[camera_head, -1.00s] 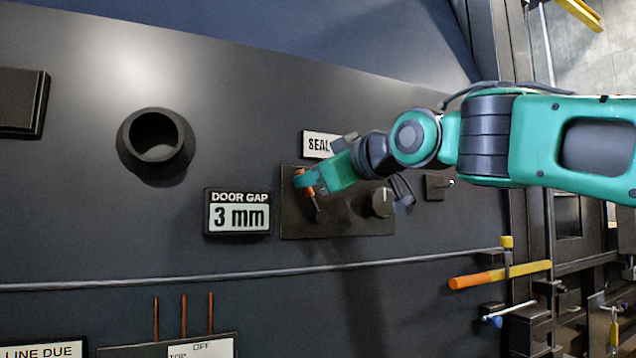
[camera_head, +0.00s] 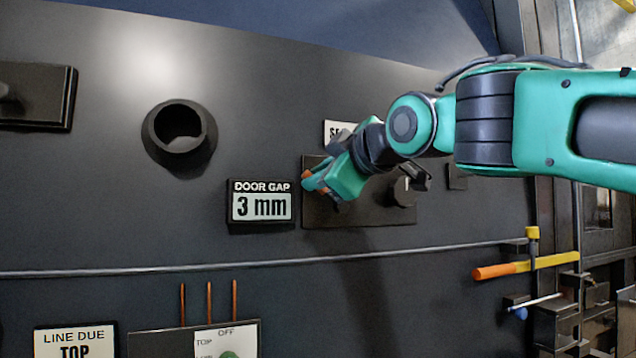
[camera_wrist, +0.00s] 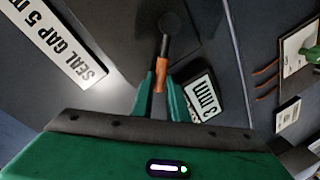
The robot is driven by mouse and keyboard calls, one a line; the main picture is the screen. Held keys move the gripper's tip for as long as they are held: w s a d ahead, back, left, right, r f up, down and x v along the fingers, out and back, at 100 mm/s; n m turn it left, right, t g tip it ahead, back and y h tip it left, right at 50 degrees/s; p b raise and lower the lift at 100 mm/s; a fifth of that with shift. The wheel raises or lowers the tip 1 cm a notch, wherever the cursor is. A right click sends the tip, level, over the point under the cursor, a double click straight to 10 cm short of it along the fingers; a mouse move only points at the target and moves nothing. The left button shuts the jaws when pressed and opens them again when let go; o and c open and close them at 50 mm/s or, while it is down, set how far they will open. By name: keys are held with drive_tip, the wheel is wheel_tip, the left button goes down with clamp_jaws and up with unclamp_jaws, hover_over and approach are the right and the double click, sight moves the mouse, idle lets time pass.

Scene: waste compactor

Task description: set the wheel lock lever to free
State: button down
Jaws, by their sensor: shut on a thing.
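A small lever (camera_wrist: 165,47) with a dark stem and an orange grip stands out from a dark square plate (camera_head: 318,214). No label naming it as the wheel lock lever is readable. My gripper (camera_wrist: 160,84) is shut on the orange grip, with one green finger on each side of it. In the head view my gripper (camera_head: 314,182) is at the plate's left edge, and an orange bit of the grip shows at its tip. In the wrist view the stem runs up to a round dark pivot (camera_wrist: 172,22).
A door gap display (camera_head: 262,203) is just left of the plate. A seal gap sign (camera_wrist: 55,40) is close by. A rail (camera_head: 150,272) runs below; an orange-yellow handle (camera_head: 520,266) is at right.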

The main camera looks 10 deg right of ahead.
drive_tip(key=c, duration=1.7)
unclamp_jaws()
drive_tip(key=shift+c, duration=0.2)
drive_tip(key=v, duration=1)
drive_tip(key=shift+s, duration=0.3)
drive_tip(key=shift+d, duration=0.15)
